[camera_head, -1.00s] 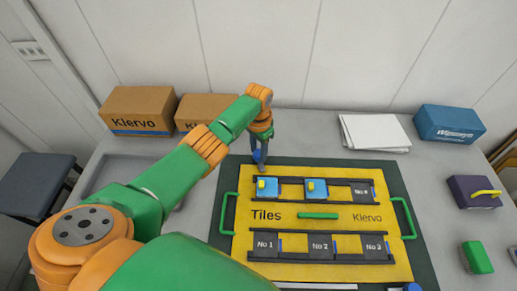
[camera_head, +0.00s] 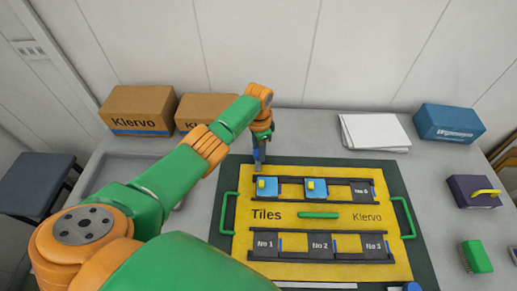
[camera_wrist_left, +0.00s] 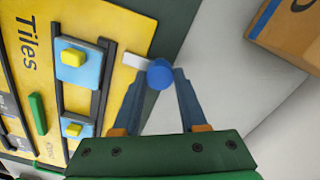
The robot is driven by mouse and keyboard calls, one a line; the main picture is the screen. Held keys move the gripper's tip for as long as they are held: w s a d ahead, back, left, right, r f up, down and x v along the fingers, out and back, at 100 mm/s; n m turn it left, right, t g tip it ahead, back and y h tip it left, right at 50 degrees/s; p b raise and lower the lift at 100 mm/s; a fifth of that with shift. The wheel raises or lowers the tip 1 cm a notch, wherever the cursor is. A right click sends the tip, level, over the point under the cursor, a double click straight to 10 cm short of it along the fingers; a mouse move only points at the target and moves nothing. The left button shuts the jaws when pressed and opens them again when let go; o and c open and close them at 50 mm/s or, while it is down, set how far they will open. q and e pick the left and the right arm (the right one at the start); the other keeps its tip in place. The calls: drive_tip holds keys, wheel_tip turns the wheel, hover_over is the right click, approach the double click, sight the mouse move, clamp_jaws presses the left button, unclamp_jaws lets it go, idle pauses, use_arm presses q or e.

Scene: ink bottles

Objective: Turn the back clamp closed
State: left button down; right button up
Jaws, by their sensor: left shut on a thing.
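The back clamp's round blue knob (camera_wrist_left: 160,74) shows between my left fingertips in the left wrist view. A short white bar (camera_wrist_left: 135,61) runs from it toward the yellow board. My left gripper (camera_head: 259,162) is at the back left edge of the board (camera_head: 288,234). It is shut on the knob, with one finger on each side. In the head view my fingers hide the knob. My right gripper is not in view.
Two tiles, each blue with a yellow knob (camera_head: 262,184) (camera_head: 317,185), sit in the back rack near my gripper. Another blue knob (camera_head: 412,287) shows at the front edge. Cardboard boxes (camera_head: 140,108) stand behind at left; white papers (camera_head: 375,131) lie at back right.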

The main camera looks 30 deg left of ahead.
use_arm(q)
drive_tip(key=shift+c, duration=2.2)
unclamp_jaws()
wheel_tip(320, 180, up, 7)
drive_tip(key=shift+r+p, duration=0.1)
drive_tip(key=shift+p, duration=0.35)
